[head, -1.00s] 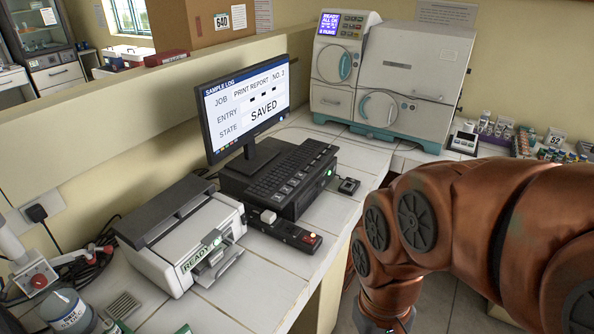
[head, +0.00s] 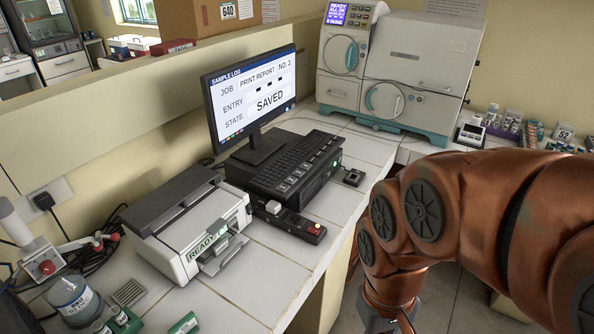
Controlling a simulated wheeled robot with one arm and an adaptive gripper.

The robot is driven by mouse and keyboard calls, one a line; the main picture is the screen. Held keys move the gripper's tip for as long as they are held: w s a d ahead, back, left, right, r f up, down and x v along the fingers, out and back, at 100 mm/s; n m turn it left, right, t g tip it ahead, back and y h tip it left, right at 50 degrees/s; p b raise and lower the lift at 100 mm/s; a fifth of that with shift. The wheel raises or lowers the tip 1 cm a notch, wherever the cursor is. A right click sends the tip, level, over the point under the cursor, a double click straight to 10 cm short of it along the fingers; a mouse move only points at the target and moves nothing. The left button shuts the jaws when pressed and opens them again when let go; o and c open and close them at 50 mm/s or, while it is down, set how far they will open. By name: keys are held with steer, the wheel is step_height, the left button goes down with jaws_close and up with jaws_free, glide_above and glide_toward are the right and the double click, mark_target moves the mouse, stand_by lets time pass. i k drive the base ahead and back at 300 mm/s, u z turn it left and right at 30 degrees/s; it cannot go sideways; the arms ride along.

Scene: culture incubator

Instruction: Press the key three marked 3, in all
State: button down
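The black keyboard (head: 291,168) lies on top of a dark box unit on the white tiled bench, in front of the monitor. A row of larger keys with pale marks (head: 291,180) runs along its near edge; the marks are too small to read, so I cannot tell which is 3. The monitor (head: 252,95) shows SAMPLE LOG, PRINT REPORT NO. 2, three short dashes at ENTRY and STATE SAVED. My orange-brown arm hangs at the right, apart from the keyboard, its lower end cut off by the bottom edge. My gripper's fingers are out of the picture.
A white printer (head: 190,225) showing READY stands left of the keyboard. A small black panel with a red button (head: 316,229) lies in front. A small black device (head: 353,177) sits right of the keyboard. The white incubator (head: 412,70) stands behind. The bench's front edge is bare.

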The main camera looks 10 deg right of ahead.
mark_target(298, 173)
steer(key=z, duration=0.95)
steer(key=i, duration=0.8)
steer(key=u, duration=2.5)
